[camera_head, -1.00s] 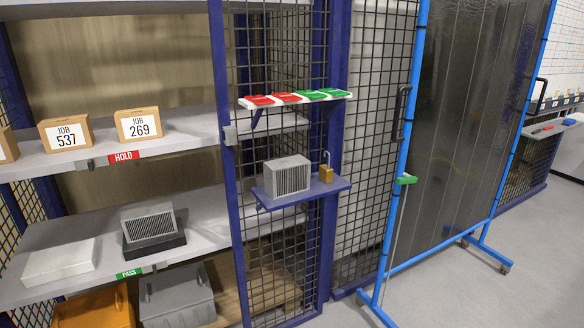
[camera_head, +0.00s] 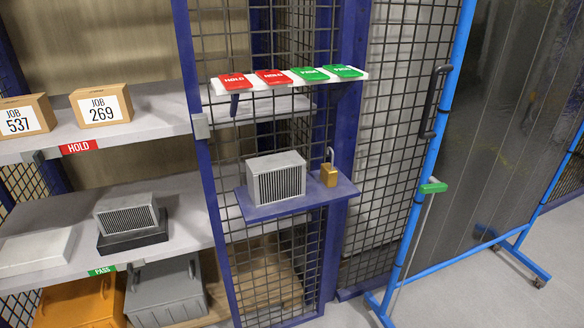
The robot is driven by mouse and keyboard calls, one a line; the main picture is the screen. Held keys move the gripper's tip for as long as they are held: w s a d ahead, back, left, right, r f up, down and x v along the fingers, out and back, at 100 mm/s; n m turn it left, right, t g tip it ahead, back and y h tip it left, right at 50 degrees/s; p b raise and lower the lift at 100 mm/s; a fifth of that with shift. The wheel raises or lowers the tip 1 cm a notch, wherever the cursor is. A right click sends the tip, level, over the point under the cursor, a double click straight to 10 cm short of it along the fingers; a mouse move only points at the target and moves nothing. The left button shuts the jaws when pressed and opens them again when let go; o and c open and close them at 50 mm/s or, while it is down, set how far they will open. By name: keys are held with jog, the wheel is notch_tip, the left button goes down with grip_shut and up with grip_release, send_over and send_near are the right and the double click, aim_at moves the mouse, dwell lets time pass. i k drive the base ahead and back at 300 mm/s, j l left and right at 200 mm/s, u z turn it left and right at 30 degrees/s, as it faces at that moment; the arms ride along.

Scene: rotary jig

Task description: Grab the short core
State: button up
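Two grey finned blocks that look like cores are in the head view. One core (camera_head: 276,178) stands upright on a small blue ledge (camera_head: 262,213) fixed to the mesh panel, its dark slotted face toward me. The other core (camera_head: 126,216) sits tilted back on a black base (camera_head: 133,242) on the lower shelf, near the green PASS label (camera_head: 102,270). The one on the lower shelf looks lower, but its tilt makes the heights hard to compare. My gripper is not in view.
A brass padlock (camera_head: 329,173) stands right of the ledge core. Above is a white strip (camera_head: 290,84) with red HOLD and green PASS tags. Boxes, including JOB 269 (camera_head: 101,104), stand on the upper shelf. A blue-framed screen (camera_head: 419,190) is at right; clear floor (camera_head: 455,300) lies below.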

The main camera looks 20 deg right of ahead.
aim_at(276, 178)
jog(key=l, duration=1.05)
jog(key=i+l, duration=0.1)
jog(key=l, duration=0.25)
jog(key=i+l, duration=0.1)
jog(key=l, duration=0.65)
jog(key=i, duration=0.1)
